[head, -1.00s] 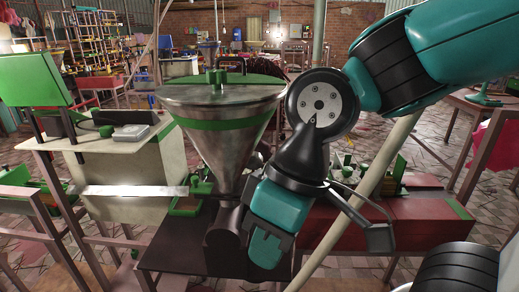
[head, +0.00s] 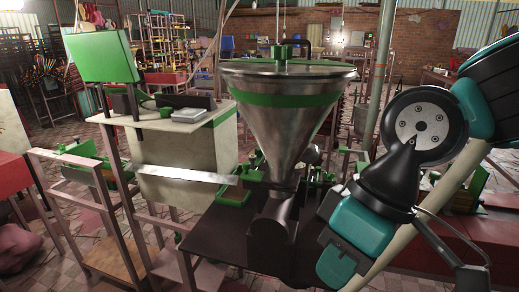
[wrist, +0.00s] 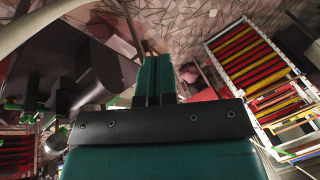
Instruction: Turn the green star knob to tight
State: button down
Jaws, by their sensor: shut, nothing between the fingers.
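A green knob (head: 283,52) stands on top of the steel hopper (head: 287,128) of the extruder in the head view; I cannot clearly make out a star shape. Another green fitting (head: 250,175) sits beside the hopper's lower left, its shape also unclear. My gripper (head: 335,268) hangs low to the right of the dark extruder body, well below the hopper's top knob and apart from it. In the wrist view my gripper (wrist: 156,72) has its two teal fingers together with nothing between them. No knob shows clearly near the fingertips there.
The dark extruder table (head: 225,235) stands in front. A metal strip (head: 185,175) runs left from it past a pale cabinet (head: 185,150) with a green panel (head: 101,55). A red bench (head: 455,245) stands at right. Tiled floor shows between them.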

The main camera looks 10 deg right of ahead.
aim_at(258, 151)
jog(key=k, duration=0.65)
jog(key=u, duration=0.55)
jog(key=i, duration=0.65)
jog(key=u, duration=0.85)
jog(key=i, duration=0.7)
jog(key=z, duration=0.4)
jog(key=i, duration=1)
jog(key=z, duration=0.65)
